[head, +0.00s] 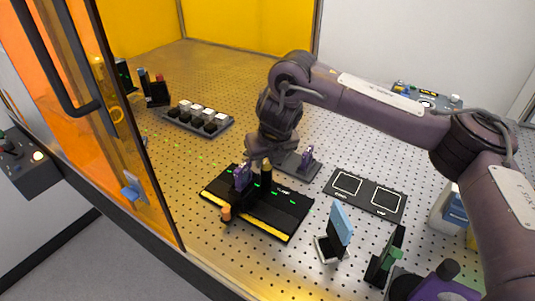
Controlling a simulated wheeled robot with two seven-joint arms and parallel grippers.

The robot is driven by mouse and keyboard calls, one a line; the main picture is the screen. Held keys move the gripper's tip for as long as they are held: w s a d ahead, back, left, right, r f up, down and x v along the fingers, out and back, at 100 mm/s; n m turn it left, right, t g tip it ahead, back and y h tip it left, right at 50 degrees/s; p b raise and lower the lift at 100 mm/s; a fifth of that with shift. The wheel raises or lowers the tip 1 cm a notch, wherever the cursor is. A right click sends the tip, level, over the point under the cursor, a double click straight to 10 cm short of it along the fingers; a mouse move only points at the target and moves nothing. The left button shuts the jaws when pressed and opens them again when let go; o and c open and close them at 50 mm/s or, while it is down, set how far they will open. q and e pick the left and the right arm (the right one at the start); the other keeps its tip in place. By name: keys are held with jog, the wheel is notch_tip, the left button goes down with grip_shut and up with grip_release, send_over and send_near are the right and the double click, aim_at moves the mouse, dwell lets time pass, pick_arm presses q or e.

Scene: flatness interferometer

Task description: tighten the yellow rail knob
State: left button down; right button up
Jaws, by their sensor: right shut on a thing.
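The black rail plate (285,216) lies on the perforated table with a yellow strip along its front edge and green marks on top. A dark post with a yellowish knob (266,165) on top stands at its back edge. My right gripper (262,157) reaches down from above and is shut at this knob; its fingers partly hide it. A purple-topped carriage (242,176) stands on the plate just left of the knob. An orange knob (226,212) sits at the plate's left front corner. My left gripper is not in view.
A dark tray with two white-outlined squares (365,193) lies right of the rail. A blue plate on a stand (338,230) and a green-clipped holder (388,256) stand in front. An orange door (128,130) stands open at left.

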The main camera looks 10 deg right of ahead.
jog(key=shift+w+r+m+p, duration=0.1)
jog(key=shift+r+m+p, duration=0.2)
jog(key=shift+m, duration=0.3)
jog(key=shift+f, duration=0.1)
jog(key=o, duration=1)
jog(key=shift+f, duration=0.1)
jog(key=shift+r, duration=0.4)
jog(key=p+v, duration=0.1)
jog(key=v, duration=0.6)
jog(key=shift+s+a+f, duration=0.1)
jog(key=shift+s+a, duration=0.05)
jog(key=shift+s, duration=0.1)
